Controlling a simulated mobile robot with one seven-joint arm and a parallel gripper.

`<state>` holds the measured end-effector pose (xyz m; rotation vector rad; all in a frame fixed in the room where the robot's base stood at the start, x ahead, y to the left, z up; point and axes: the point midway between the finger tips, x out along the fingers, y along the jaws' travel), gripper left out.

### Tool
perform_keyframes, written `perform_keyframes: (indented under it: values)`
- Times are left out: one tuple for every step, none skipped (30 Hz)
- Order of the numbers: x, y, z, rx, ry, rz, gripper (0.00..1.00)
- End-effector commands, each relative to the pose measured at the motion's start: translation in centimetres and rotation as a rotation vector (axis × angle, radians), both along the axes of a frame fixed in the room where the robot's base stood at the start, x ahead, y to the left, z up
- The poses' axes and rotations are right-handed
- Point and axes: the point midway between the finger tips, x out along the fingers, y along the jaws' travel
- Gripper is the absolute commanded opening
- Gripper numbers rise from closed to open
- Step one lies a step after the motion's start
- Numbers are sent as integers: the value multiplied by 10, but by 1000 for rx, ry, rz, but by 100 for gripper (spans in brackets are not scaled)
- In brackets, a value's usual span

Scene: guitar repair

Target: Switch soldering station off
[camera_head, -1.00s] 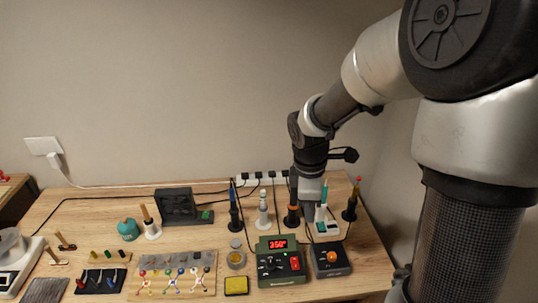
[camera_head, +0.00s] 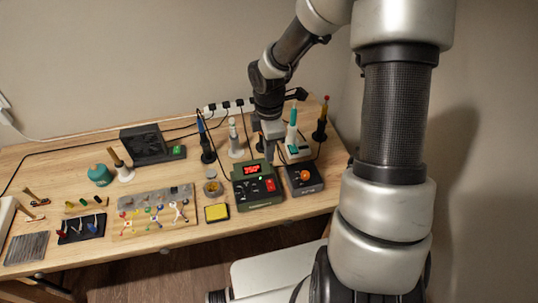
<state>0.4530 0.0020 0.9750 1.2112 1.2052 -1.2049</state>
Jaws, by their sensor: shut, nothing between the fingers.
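The soldering station (camera_head: 258,187) is a green box on the workbench with a lit red display (camera_head: 251,169), small dark controls and a red switch (camera_head: 270,185) on the right of its face. The display glows with red digits. My gripper (camera_head: 270,155) points down just behind and above the station's right half, close to its top edge. It looks shut and empty. Whether its fingertips touch the station cannot be told.
A dark box with an orange knob (camera_head: 304,176) sits right of the station. Soldering irons in stands and a power strip (camera_head: 230,107) are behind. A yellow sponge (camera_head: 217,212) and small jar (camera_head: 213,184) are left. A fan box (camera_head: 147,144) stands further left.

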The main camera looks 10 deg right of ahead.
Motion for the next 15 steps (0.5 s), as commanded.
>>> perform_keyframes:
  values:
    - [-1,1,-13,2,5,1,0]
    - [-1,1,-20,1,5,1,0]
    - [-1,1,-29,2,5,2,0]
    - [-1,1,-36,1,6,2,0]
    - [-1,1,-42,1,5,2,0]
    - [-1,1,-51,1,5,1,0]
    - [-1,1,-57,1,5,2,0]
    - [-1,1,-64,1,5,2,0]
    - [-1,1,-72,0,5,1,0]
    - [-1,1,-77,1,4,1,0]
    - [-1,1,-82,1,4,1,0]
    - [-1,1,-89,0,4,2,0]
    - [0,0,-90,0,1,1,0]
    - [1,0,-87,0,-1,0,0]
    - [0,0,-87,0,-1,0,0]
